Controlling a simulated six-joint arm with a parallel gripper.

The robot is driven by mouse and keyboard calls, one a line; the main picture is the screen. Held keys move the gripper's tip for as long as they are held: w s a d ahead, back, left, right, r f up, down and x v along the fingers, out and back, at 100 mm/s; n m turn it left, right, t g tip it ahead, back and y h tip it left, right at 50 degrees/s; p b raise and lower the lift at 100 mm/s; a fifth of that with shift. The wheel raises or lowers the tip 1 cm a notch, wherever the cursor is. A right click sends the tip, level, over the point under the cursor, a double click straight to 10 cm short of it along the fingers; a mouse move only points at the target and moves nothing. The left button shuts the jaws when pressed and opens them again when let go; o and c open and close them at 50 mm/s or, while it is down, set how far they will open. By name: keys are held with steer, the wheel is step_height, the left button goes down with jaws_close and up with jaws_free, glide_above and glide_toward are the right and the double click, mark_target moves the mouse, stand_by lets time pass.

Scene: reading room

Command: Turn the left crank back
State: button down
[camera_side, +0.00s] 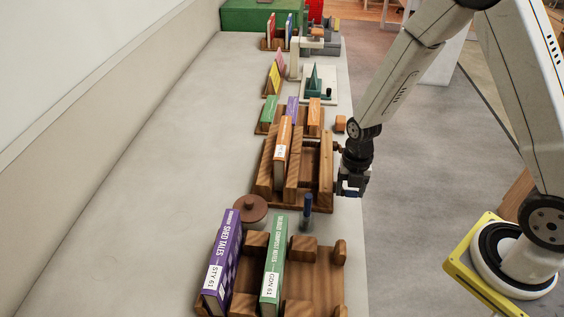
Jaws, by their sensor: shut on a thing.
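A dark wooden rack (326,168) with an orange book (283,150) in it stands at mid-table in the side view. My gripper (351,188) points down at the rack's right side, by the table's right edge. It is shut on what appears to be the left crank, though the jaws and wrist hide the held part. A small brown knob (338,147) shows at the rack's right side, beside my wrist. I cannot tell how far the crank is turned.
A nearer wooden rack (325,275) holds a purple book (222,262) and a green book (273,258). A teal device (315,80) stands farther back. The left table side is clear.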

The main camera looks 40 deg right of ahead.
steer(key=shift+w+d+r+g+y, duration=0.35)
steer(key=shift+d+g+y, duration=0.25)
steer(key=shift+g+y, duration=0.4)
steer(key=shift+w+d+r+g+y, duration=0.2)
steer(key=shift+w+d+g+y, duration=0.3)
steer(key=shift+g+y, duration=0.5)
steer(key=shift+w+d+r+g+y, duration=0.3)
steer(key=shift+d+g+y, duration=0.4)
steer(key=shift+g+y, duration=0.25)
steer(key=shift+c, duration=1)
jaws_free()
steer(key=shift+w, duration=0.1)
steer(key=shift+w+r, duration=0.15)
steer(key=v, duration=0.7)
steer(key=shift+r, duration=0.25)
steer(key=shift+w+d, duration=0.1)
